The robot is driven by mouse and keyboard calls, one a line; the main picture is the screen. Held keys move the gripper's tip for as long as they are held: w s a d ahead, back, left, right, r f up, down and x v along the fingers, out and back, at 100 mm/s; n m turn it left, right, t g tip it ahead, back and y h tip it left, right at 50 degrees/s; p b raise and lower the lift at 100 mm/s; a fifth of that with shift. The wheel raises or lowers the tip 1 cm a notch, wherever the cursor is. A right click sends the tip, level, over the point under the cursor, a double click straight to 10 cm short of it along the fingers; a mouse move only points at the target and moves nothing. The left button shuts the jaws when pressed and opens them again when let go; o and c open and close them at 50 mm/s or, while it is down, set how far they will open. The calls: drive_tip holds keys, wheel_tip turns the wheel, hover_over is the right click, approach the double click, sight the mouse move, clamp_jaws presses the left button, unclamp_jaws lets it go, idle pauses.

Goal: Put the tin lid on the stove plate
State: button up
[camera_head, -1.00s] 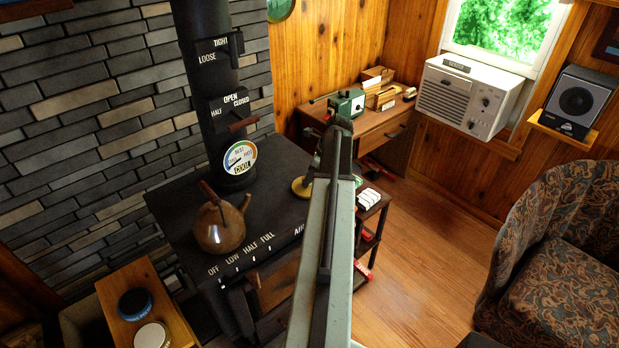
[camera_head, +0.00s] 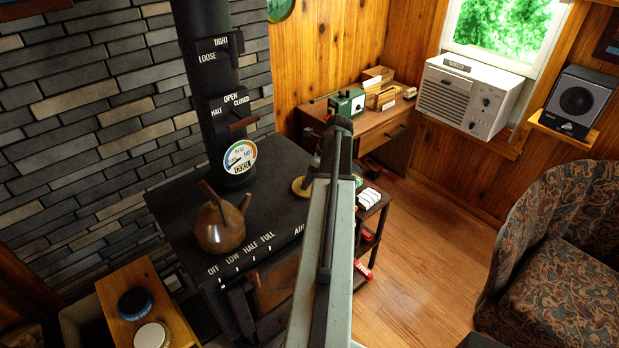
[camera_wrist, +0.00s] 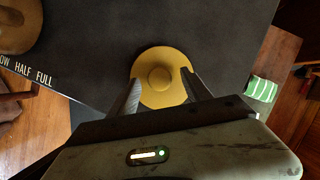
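The tin lid is a round yellow disc with a raised knob. It shows in the wrist view (camera_wrist: 160,62) and, partly hidden by my arm, in the head view (camera_head: 299,187). It appears to lie flat on the dark stove plate (camera_head: 270,165), near its right edge. My gripper (camera_wrist: 162,76) is above the lid, its two fingers spread on either side of the knob with their tips overlapping the lid's sides. I see a gap between each finger and the knob. My arm hides the gripper in the head view.
A brown kettle (camera_head: 220,225) stands at the stove's front left. The black stovepipe (camera_head: 215,95) rises at the back with a round gauge (camera_head: 240,157). A wooden side table (camera_head: 180,318) holds two round lids. A small dark shelf (camera_head: 370,200) stands right of the stove.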

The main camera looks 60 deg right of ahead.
drive_tip(key=o, duration=0.6)
drive_tip(key=shift+c, duration=0.2)
drive_tip(key=p+v, duration=0.6)
drive_tip(key=v, duration=0.1)
idle(0.5)
